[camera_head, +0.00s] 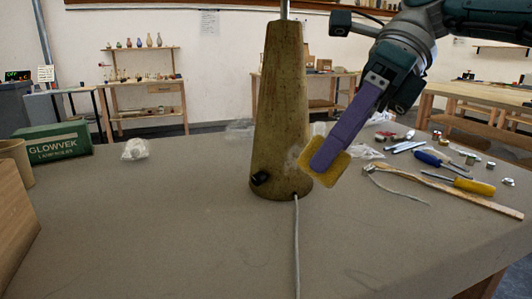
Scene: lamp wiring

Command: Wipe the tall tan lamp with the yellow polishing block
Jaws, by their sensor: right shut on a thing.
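The tall tan lamp (281,110) stands upright on the workbench, with a metal rod at its top and a black knob (260,178) low on its front. A grey cord (296,245) runs from its base toward the front edge. My right gripper (378,85) comes in from the upper right and is shut on the purple handle (345,130) of the yellow polishing block (328,179). The block is tilted at the lamp's lower right side. It looks close to or against the lamp; I cannot tell whether they touch. My left gripper is not in view.
A green box (52,142), a crumpled clear bag (134,149) and a tan round container (16,160) are on the left. Screwdrivers (455,180), a wooden strip (470,196) and small parts lie on the right. The bench front (180,240) is mostly clear.

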